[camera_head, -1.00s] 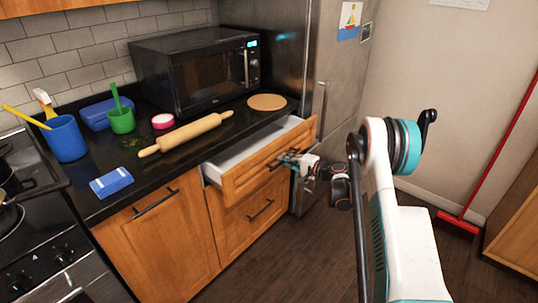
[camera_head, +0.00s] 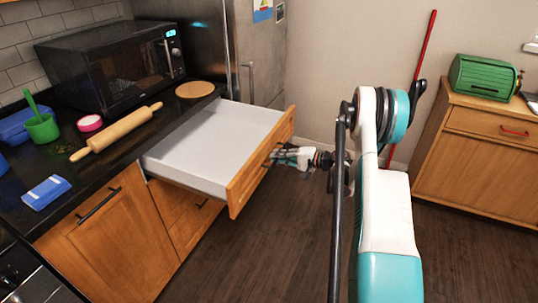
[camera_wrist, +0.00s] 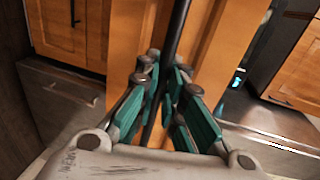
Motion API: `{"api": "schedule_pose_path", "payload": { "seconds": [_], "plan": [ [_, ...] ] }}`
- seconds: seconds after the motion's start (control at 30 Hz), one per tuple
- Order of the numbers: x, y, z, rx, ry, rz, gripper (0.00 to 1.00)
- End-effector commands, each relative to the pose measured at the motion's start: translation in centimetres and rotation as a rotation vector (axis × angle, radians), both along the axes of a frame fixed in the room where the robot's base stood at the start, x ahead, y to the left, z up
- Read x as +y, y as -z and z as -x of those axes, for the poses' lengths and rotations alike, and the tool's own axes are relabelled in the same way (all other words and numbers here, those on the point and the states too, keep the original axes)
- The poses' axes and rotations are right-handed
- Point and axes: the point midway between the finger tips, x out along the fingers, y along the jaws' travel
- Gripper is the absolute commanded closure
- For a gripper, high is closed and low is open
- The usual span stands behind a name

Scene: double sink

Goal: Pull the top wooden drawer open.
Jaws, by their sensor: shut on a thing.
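The top wooden drawer (camera_head: 262,165) stands far out from the counter in the head view. Its white inside is bare and empty. My gripper (camera_head: 279,156) is at the drawer's front, shut on the dark bar handle. In the wrist view, the handle (camera_wrist: 178,32) runs between the green finger pads of my gripper (camera_wrist: 163,100), in front of the orange-brown drawer front (camera_wrist: 134,38). The exact contact of the pads on the bar is partly hidden by the fingers.
A lower drawer (camera_head: 186,215) below is shut. A wooden cabinet (camera_head: 480,165) stands at the right. The floor (camera_head: 270,250) between is clear.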

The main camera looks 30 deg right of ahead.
Motion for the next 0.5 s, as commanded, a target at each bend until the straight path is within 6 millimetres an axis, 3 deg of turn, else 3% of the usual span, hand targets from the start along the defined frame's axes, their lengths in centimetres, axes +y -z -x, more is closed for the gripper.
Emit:
{"api": "schedule_pose_path", "payload": {
  "seconds": [0.43,0.5],
  "plan": [
    [-0.27,0.03,0.38,0.001,0.0,0.001,1.0],
    [-0.27,0.03,0.38,0.001,0.0,0.001,0.78]
  ]
}}
